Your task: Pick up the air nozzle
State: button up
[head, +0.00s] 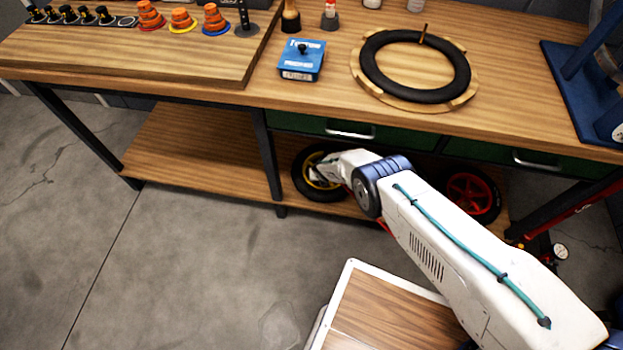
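I cannot pick out the air nozzle for certain in the head view. My gripper (318,174) is at the end of my white arm, in front of the lower shelf and below the bench top, apart from the things on top. Its fingers are too small to read.
A blue box (302,58) with a black knob sits on the bench. Orange stacked pieces (182,20) and several black pieces (85,15) line the raised board (130,58). A blue stand (575,95) is at right. Wheels (470,194) rest below. Floor is clear at left.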

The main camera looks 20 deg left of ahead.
jog(key=shift+w+f, duration=0.15)
jog(key=shift+f, duration=0.05)
grip_shut()
jog(key=shift+r, duration=0.1)
